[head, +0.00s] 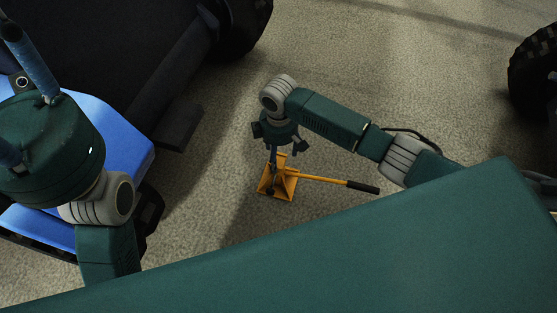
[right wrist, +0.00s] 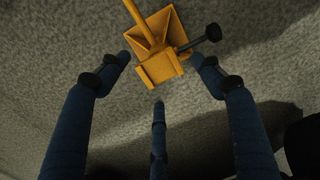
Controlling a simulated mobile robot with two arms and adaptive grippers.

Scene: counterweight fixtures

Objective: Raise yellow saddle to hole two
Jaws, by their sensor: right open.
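A yellow stand (head: 283,188) with a square, flared base is on the floor in the head view, below my right gripper (head: 276,153). A long yellow handle (head: 318,179) with a black grip extends from it to the right. In the right wrist view, the yellow saddle (right wrist: 162,68) shows as a block at the stand's near side. A dark pin with a round knob (right wrist: 212,32) sticks out to its right. My right gripper's fingers are spread around the saddle, apparently not touching it. Holes are not distinguishable. My left gripper (head: 20,95) is at the left edge, its fingers partly cut off.
A dark vehicle body with wheels (head: 243,35) fills the upper left, with a blue panel (head: 125,135) under my left arm. Another black wheel (head: 535,75) stands at the far right. The speckled floor around the stand is mostly clear.

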